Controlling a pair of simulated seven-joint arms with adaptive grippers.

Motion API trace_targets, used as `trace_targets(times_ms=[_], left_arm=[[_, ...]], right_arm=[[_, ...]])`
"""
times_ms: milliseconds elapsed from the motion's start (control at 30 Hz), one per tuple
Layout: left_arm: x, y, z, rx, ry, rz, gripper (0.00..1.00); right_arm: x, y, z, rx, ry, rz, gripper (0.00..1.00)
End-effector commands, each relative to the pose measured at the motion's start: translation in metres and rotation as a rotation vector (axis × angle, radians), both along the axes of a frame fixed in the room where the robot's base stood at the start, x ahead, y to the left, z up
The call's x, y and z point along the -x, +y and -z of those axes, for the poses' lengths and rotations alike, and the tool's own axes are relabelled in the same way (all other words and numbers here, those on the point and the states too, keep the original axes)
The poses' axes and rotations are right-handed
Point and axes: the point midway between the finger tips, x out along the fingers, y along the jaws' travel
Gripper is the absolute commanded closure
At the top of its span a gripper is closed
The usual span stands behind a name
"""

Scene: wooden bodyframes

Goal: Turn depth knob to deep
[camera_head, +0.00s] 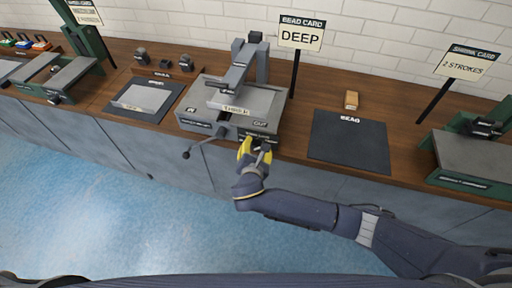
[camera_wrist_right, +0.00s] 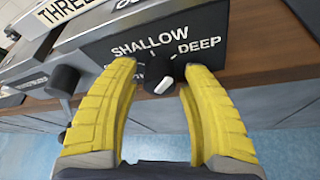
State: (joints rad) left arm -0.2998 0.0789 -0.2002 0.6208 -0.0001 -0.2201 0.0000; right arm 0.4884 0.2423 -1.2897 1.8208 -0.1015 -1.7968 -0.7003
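The depth knob (camera_wrist_right: 158,76) is dark and round, with a white mark on its face, on the dark front panel of the grey bead machine (camera_head: 265,103). The panel reads SHALLOW above the knob and DEEP to its right; another label at left is partly hidden. I cannot tell which setting the mark points to. My right gripper (camera_wrist_right: 159,72) has its yellow fingers apart on either side of the knob, with gaps visible. In the head view, my right gripper (camera_head: 255,150) is at the machine's front and hides the knob. My left gripper is not in view.
A BEAD CARD sign (camera_head: 302,35) reading DEEP stands behind the machine. A black lever (camera_head: 200,145) sticks out at the machine's front left. A second dark knob (camera_wrist_right: 63,80) is left of the fingers.

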Motion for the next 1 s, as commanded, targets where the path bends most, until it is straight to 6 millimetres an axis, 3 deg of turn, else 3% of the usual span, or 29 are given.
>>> trace_targets(times_ms=[67, 367, 667, 1000], left_arm=[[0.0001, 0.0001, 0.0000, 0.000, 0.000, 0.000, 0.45], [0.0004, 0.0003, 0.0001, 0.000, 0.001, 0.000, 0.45], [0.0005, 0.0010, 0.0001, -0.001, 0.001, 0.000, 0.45], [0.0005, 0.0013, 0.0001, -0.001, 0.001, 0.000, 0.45]], right_arm=[[0.0001, 0.0000, 0.0000, 0.000, 0.000, 0.000, 0.64], [0.0002, 0.0000, -0.0002, 0.000, 0.000, 0.000, 0.99], [0.0005, -0.0004, 0.0005, -0.031, -0.008, 0.001, 1.00], [0.0005, -0.0015, 0.0008, -0.237, -0.068, 0.003, 1.00]])
